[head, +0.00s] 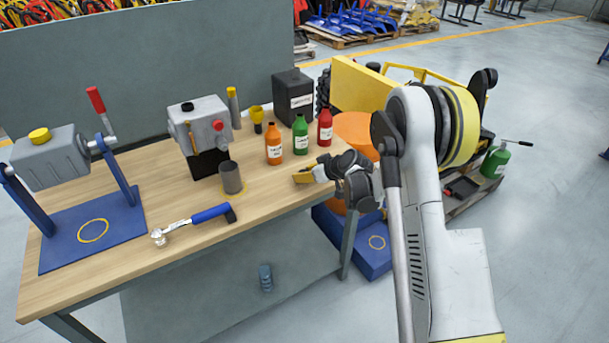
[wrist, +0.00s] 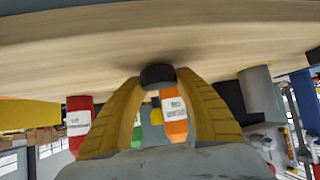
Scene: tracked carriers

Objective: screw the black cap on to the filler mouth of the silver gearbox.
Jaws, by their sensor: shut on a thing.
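In the head view a silver gearbox (head: 205,122) stands on the bench, with a black lower part, a red knob on its front and a dark round spot on top that may be the filler mouth. My gripper (head: 303,177) is over the bench's right end, to the right of the gearbox and apart from it. In the wrist view its yellow fingers are shut on the black cap (wrist: 158,75), held between the tips close to the wooden top. I cannot tell whether the cap touches the wood. In the head view the cap is not clearly seen.
A grey cup (head: 231,177) and hammer (head: 196,222) are nearer the front. A grey housing with a yellow cap (head: 40,136) hangs on a blue stand.

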